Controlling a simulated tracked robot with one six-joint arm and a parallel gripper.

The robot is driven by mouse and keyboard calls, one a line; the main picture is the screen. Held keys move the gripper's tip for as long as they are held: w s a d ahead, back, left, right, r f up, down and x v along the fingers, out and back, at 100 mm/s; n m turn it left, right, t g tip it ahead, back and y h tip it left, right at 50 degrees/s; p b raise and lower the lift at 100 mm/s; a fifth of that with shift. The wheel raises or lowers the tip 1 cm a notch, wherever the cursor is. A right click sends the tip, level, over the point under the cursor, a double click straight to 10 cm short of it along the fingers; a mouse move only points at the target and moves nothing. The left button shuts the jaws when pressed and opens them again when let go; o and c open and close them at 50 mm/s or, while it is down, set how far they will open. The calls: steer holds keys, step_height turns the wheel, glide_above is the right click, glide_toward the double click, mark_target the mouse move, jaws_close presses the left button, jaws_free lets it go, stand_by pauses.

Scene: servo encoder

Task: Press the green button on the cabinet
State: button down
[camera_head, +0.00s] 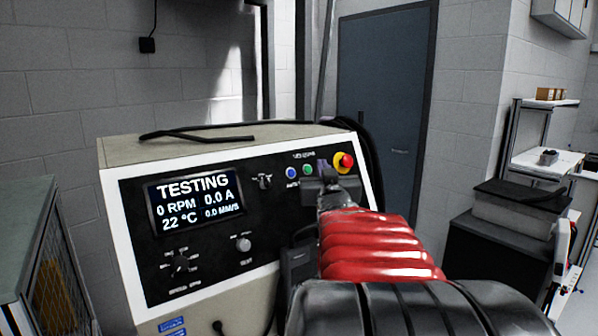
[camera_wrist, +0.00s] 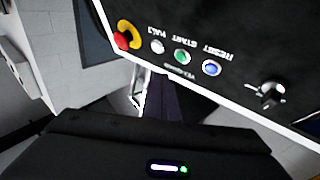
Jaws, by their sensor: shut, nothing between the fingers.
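The cabinet (camera_head: 215,215) has a black front panel with a lit screen. The green button (camera_head: 307,169) sits in a row near the panel's upper right, between a blue button (camera_head: 290,172) and my gripper. My gripper (camera_head: 323,170) is shut and empty, in front of the panel just right of the green button in the head view, and hides part of the row. In the wrist view, the panel appears upside down, with the green button (camera_wrist: 182,57) uncovered just beyond the dark fingers (camera_wrist: 168,95). I cannot tell the exact gap to the panel.
A red emergency stop button with a yellow ring (camera_head: 345,162) is right of the gripper. A white button (camera_wrist: 157,47) sits beside the green one. A black knob (camera_head: 264,181) is left of the blue button. A black cable (camera_head: 200,134) lies on top of the cabinet.

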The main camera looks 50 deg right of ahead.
steer(key=shift+s+a+r, duration=0.15)
steer(key=shift+s+r, duration=0.15)
steer(key=shift+s, duration=0.3)
steer(key=shift+s+a+r, duration=0.15)
steer(key=shift+s+r, duration=0.15)
steer(key=shift+s, duration=0.3)
steer(key=w+a+r+n+t+y, duration=0.1)
steer(key=w+a+n+y, duration=0.1)
steer(key=w+a, duration=0.6)
steer(key=a+f+n+g+y, duration=0.1)
steer(key=a+f+y, duration=0.4)
steer(key=a, duration=0.9)
steer(key=s+a+f+n+g+y, duration=0.2)
steer(key=s+a+f+g+y, duration=0.1)
steer(key=s+a+f, duration=0.6)
steer(key=s+a+f+n+g+y, duration=0.3)
steer(key=s+a+f, duration=0.7)
steer(key=a, duration=0.7)
step_height(320, 180, down, 3)
steer(key=shift+f+n+g+y, duration=0.1)
steer(key=shift+n+g+y, duration=0.25)
steer(key=shift+g, duration=0.75)
